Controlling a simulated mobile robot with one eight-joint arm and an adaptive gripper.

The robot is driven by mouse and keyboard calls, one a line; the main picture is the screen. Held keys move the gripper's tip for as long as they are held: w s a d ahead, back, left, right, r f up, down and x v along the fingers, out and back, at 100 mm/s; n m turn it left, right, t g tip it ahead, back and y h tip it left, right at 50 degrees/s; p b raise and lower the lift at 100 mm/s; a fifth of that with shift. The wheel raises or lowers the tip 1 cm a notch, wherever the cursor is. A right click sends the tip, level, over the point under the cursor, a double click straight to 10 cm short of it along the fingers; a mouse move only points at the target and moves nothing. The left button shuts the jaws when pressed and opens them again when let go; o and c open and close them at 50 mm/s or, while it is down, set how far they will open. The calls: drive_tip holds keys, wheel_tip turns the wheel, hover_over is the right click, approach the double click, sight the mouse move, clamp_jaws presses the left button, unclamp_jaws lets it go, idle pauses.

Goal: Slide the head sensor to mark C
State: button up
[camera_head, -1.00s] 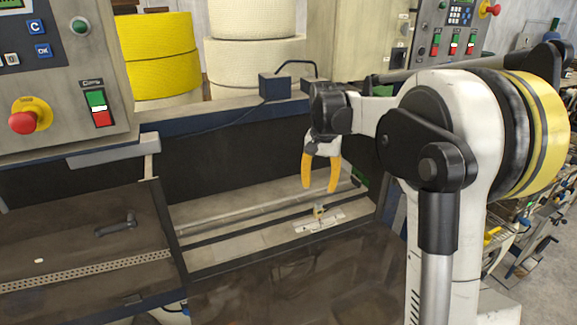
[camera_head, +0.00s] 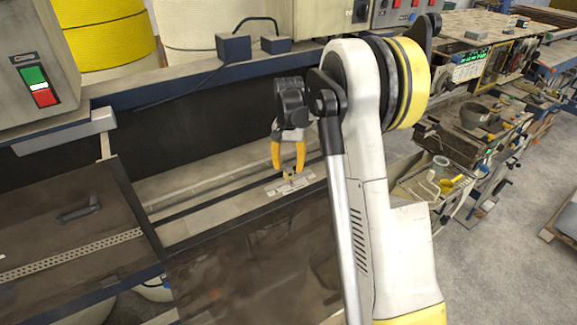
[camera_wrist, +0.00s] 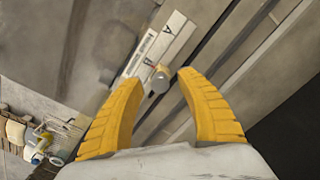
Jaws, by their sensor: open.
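The head sensor shows as a small brass-coloured knob (camera_head: 288,179) on a pale scale plate (camera_head: 307,176) inside the machine's long trough. In the wrist view the round knob (camera_wrist: 161,76) sits beside the plate (camera_wrist: 150,50), which carries dark V-shaped marks. My gripper (camera_head: 288,166) has yellow fingers and points down just above the knob. In the wrist view the open fingers (camera_wrist: 160,84) are spread to either side of the knob, their tips close to it. I cannot tell whether they touch it.
Rails (camera_head: 225,189) run along the trough beside the plate. A dark brown cover (camera_head: 255,265) lies in front, and a blue beam (camera_head: 180,83) runs behind. Cluttered benches (camera_head: 470,125) stand at the right.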

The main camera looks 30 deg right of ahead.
clamp_jaws()
drive_tip(key=d+b, duration=0.1)
drive_tip(key=d, duration=0.5)
drive_tip(key=shift+w+d+f, duration=0.1)
drive_tip(key=shift+d, duration=0.15)
drive_tip(key=shift+a, duration=0.15)
unclamp_jaws()
drive_tip(key=shift+d, duration=0.2)
drive_tip(key=shift+a, duration=0.1)
